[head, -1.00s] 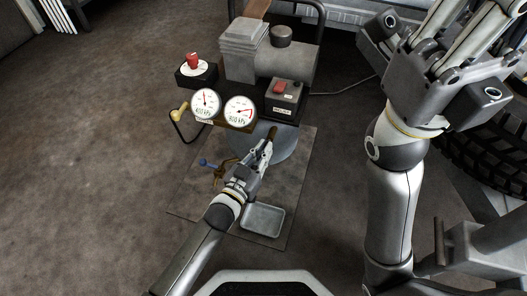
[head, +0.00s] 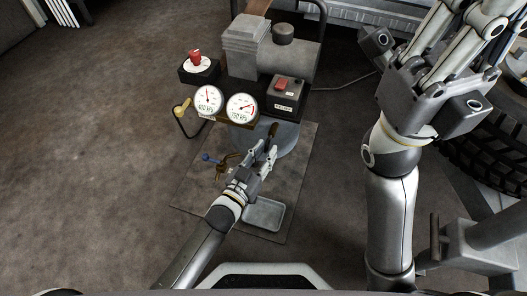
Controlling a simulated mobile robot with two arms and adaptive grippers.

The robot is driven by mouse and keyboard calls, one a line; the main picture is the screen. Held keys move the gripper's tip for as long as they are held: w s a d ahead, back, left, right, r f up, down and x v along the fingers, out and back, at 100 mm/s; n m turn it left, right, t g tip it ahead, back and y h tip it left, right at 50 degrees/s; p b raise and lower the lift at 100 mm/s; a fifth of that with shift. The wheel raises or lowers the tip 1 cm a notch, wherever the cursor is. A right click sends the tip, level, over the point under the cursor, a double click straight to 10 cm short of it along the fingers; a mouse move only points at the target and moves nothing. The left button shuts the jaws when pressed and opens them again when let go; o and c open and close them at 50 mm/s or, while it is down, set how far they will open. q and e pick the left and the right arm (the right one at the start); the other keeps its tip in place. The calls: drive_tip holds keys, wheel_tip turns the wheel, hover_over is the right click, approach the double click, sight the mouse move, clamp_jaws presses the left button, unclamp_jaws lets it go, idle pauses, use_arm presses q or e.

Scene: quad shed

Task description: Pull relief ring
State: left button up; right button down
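The compressor (head: 291,58) stands on a floor plate, with its grey tank (head: 285,140) below the gauges. I cannot make out a relief ring; my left gripper covers part of the tank front. My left gripper (head: 265,142) is in front of the tank, below the right-hand gauge (head: 242,108). Its two fingers show apart, with nothing visible held between them. The left-hand gauge (head: 208,99) is beside it. My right gripper (head: 462,42) is raised at the upper right, near the camera; its fingertips are not clear.
A brass valve with a blue handle (head: 207,157) is left of my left gripper. A shallow metal tray (head: 264,214) lies on the plate (head: 300,160). A red knob (head: 196,57) and a black switch box (head: 287,98) flank the gauges. A tyre (head: 490,150) is at right. Floor at left is clear.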

use_arm(q)
drive_tip(key=v, duration=1.2)
drive_tip(key=shift+r, duration=0.1)
